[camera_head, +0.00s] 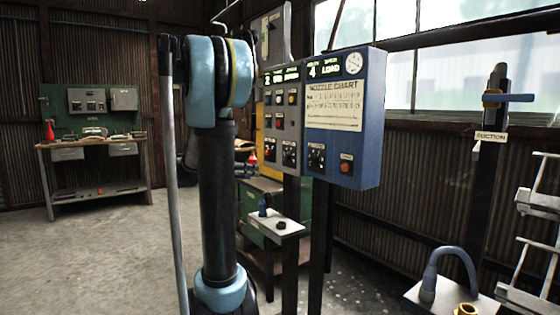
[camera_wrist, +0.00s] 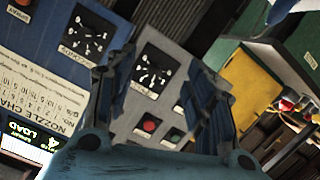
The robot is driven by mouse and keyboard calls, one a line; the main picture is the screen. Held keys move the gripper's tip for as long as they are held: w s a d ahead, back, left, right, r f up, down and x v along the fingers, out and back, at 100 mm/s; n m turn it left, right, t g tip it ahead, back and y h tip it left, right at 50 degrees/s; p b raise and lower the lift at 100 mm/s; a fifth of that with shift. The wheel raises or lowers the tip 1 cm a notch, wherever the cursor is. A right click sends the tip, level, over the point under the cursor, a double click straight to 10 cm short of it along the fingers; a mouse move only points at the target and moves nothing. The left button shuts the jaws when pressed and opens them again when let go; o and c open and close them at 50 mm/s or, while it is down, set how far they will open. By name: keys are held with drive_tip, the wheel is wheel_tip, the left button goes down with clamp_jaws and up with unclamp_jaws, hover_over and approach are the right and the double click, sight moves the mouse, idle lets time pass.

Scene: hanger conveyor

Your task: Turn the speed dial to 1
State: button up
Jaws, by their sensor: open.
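In the wrist view, a black dial (camera_wrist: 153,70) with white numbers sits on the grey panel (camera_wrist: 125,123). A second black dial (camera_wrist: 86,38) is on the blue panel (camera_wrist: 40,45). Their labels are too small to read surely, so I cannot tell which is the speed dial, nor what either points at. My gripper (camera_wrist: 158,68) is open, its two blue fingers either side of the grey panel's dial in the picture. Nothing is between them, and contact does not show. In the head view, the blue panel (camera_head: 345,150) stands right of my arm; my gripper cannot be made out there.
Below the grey panel's dial are a red button (camera_wrist: 150,124) and a dark green button (camera_wrist: 174,135). The blue panel carries a nozzle chart (camera_head: 333,107) and a red button (camera_head: 346,167). A small shelf (camera_head: 275,223) juts out below. A workbench (camera_head: 95,150) stands far left.

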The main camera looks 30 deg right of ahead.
sight(285, 157)
drive_tip(key=w+d+r+m+h, duration=0.2)
drive_tip(key=w+r, duration=0.1)
drive_tip(key=w, duration=0.2)
drive_tip(key=d, duration=1.7)
drive_tip(key=shift+r, duration=0.2)
